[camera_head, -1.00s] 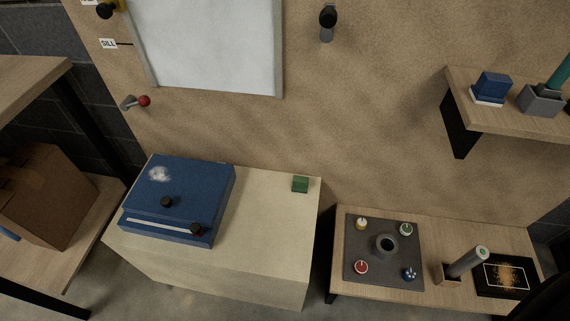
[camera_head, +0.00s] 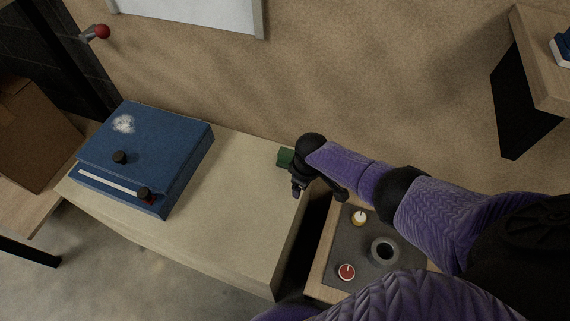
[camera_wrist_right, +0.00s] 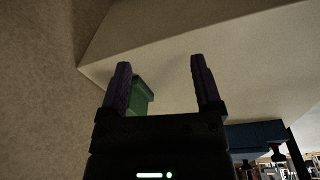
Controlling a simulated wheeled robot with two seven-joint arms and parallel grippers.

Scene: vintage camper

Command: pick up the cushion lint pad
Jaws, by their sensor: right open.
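A small green block (camera_head: 285,158), which I take to be the cushion lint pad, sits on the beige cabinet top (camera_head: 240,200) near its back right corner. My right gripper (camera_head: 297,188) is beside its right side in the head view and hides part of it. In the right wrist view the open right gripper (camera_wrist_right: 160,70) is empty, and the green block (camera_wrist_right: 141,98) shows just inside and partly behind its left finger. I cannot tell whether they touch. My left gripper is not in view.
A blue cushion-like box (camera_head: 150,150) with a white fluffy patch, a white strip and two dark knobs lies left on the cabinet. A low table to the right holds a grey board (camera_head: 350,235) with small pieces. A wooden shelf (camera_head: 540,50) juts out at upper right.

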